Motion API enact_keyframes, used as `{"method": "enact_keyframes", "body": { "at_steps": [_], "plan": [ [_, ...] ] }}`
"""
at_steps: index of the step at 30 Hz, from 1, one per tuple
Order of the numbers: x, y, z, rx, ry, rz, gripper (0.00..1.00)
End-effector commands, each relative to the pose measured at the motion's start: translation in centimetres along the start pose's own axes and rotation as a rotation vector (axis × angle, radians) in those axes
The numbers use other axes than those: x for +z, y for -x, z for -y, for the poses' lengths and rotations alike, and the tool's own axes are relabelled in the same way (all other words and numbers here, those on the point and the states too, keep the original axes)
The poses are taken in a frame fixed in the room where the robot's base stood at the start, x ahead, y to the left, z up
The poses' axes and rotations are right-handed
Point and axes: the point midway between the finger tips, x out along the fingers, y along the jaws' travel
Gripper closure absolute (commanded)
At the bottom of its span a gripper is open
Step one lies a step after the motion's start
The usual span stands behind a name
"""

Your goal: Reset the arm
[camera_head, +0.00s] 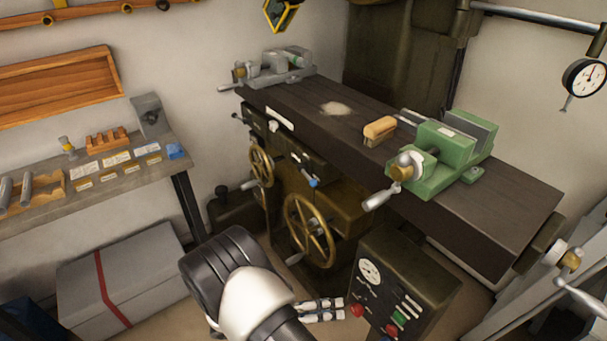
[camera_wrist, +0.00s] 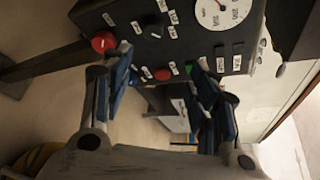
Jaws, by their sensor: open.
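My gripper (camera_head: 322,310) is low at the bottom middle of the head view, in front of the machine and left of its control box. In the wrist view my gripper (camera_wrist: 165,100) has its two fingers spread wide, with nothing between them. The control box (camera_head: 405,285) has a dial, red knobs and a green button. The control box also fills the top of the wrist view (camera_wrist: 180,45), close beyond the fingers. I cannot tell whether a finger touches it.
Handwheels (camera_head: 308,230) stick out in front. A side bench (camera_head: 100,175) and a grey chest (camera_head: 125,285) stand left. A dial gauge (camera_head: 585,77) hangs upper right.

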Motion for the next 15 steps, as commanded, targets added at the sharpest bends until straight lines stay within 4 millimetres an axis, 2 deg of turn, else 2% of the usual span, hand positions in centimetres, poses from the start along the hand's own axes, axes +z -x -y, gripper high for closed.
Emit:
{"method": "enact_keyframes", "body": {
  "at_steps": [1,6,10,15],
  "plan": [
    [1.4,0.0,2.1,0.015,-0.101,-0.073,0.46],
    [3.8,-0.2,8.4,0.042,-0.442,-0.312,0.46],
    [4.7,-0.3,13.3,0.047,-0.708,-0.492,0.46],
    [5.0,-0.3,19.2,0.032,-1.055,-0.722,0.46]
  ]
}}
